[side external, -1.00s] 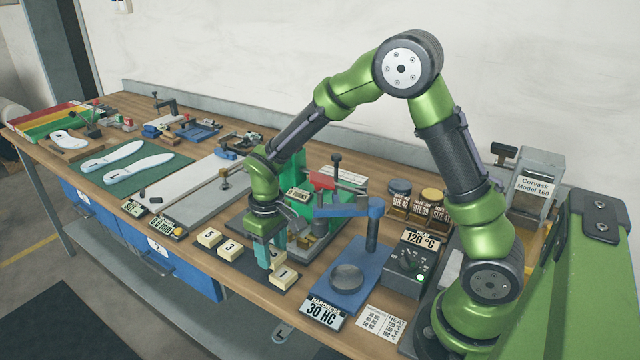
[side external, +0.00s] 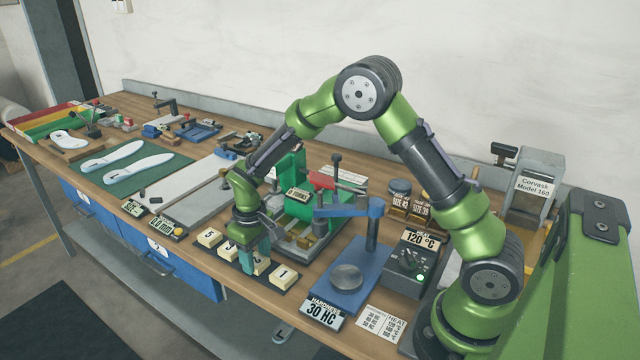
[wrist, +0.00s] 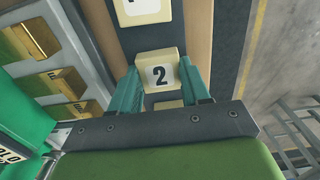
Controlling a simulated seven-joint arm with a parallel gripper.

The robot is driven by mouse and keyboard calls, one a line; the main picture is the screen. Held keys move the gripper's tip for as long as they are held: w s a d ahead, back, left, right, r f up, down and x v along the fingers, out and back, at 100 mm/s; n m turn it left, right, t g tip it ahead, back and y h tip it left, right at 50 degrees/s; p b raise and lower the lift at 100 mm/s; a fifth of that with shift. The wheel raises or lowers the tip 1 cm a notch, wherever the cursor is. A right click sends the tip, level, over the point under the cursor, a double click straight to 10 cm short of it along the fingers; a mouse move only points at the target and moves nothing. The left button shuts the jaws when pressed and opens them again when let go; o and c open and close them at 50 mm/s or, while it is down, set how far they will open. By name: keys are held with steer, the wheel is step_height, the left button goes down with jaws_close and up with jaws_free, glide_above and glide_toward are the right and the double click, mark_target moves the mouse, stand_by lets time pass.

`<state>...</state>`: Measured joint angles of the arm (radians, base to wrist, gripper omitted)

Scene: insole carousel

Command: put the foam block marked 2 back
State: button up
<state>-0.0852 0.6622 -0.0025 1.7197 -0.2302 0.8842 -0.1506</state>
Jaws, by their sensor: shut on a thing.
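The cream foam block marked 2 (side external: 260,269) is between my gripper's teal fingers, and its number faces up in the wrist view (wrist: 160,74). My gripper (side external: 256,262) is shut on it, with one finger on each side (wrist: 162,88). The block is over the dark strip (side external: 240,266), in line between the blocks marked 3 (side external: 229,250) and 1 (side external: 283,277). I cannot tell whether its underside touches the strip. The fingers hide part of it in the side view.
The block marked 5 (side external: 209,237) sits at the strip's left end. The blue hardness stand (side external: 350,275) is to the right. A green machine (side external: 298,200) with brass parts stands close behind my gripper. The bench's front edge is close in front.

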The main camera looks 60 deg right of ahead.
mark_target(256, 260)
steer(key=o, duration=1.1)
steer(key=shift+f, duration=0.1)
step_height(256, 260, up, 12)
steer(key=s+r+m+t+y, duration=0.1)
steer(key=s+r+m+t, duration=0.15)
steer(key=s+r, duration=0.6)
steer(key=s+r+t, duration=0.1)
steer(key=s+t, duration=0.1)
steer(key=s, duration=0.4)
steer(key=s+r+m+t+y, duration=0.1)
steer(key=s+r+t, duration=0.1)
steer(key=s, duration=0.4)
steer(key=shift+s+d+r+t, duration=0.15)
steer(key=shift+s+d+t, duration=0.1)
steer(key=shift+t, duration=0.1)
steer(key=shift+m, duration=0.25)
